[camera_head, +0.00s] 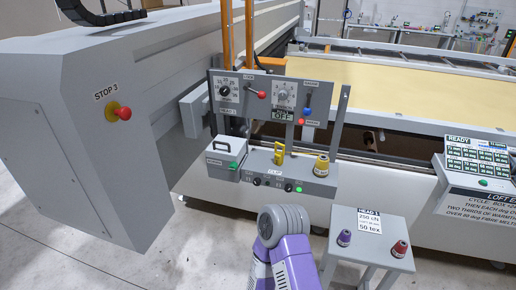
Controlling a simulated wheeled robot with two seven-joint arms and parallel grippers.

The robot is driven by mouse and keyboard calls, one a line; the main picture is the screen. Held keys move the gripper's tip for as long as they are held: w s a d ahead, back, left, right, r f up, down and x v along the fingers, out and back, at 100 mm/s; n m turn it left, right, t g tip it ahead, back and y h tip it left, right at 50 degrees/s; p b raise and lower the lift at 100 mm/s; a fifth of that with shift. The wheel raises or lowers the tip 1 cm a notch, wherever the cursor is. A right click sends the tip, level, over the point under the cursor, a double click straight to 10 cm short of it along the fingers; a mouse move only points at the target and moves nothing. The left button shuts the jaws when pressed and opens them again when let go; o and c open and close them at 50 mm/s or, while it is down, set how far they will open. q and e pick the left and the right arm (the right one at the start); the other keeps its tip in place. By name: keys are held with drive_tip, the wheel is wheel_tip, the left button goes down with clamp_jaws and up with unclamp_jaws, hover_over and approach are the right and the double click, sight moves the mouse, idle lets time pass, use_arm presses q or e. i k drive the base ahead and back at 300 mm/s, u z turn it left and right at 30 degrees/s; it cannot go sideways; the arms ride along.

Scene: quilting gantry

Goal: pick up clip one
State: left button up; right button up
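A small yellow clip-like piece (279,154) stands upright on the grey shelf unit (270,176), below the control panel. A small label in front of it is too blurred to read surely, so I cannot confirm that it is clip one. A purple arm of mine with a grey joint rises from the bottom middle, in front of and below the shelf unit. No fingers show on it, and neither of my grippers is in view. Nothing visible touches the yellow piece.
A yellow spool (321,166) stands right of the yellow piece, and a grey box with a handle (225,159) left of it. The panel (264,100) with knobs rises behind. A small stand (372,222) with purple and red spools is front right. A large grey housing (90,120) fills the left.

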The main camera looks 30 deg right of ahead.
sight(279, 156)
drive_tip(key=z, duration=0.45)
drive_tip(key=i, duration=0.75)
drive_tip(key=z, duration=0.8)
